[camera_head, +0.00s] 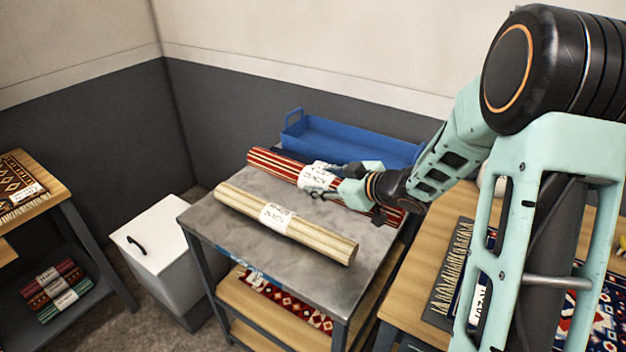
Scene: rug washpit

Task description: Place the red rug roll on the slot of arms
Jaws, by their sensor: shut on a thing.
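The red rug roll (270,162) has cream stripes and a white paper label around its middle. It lies along the back edge of the grey-topped table (330,285), or just above it; I cannot tell which. My gripper (320,184) reaches in from the right and is shut on the red rug roll near its label. The gripper and wrist hide part of the roll's right half. I cannot make out anything that is clearly a slot of arms.
A cream rug roll (318,238) lies in front on the same table. A blue tray (350,142) stands behind. A white lidded bin (158,235) is at the left, and a wooden table (415,290) with rugs at the right. Bare tabletop shows between the rolls.

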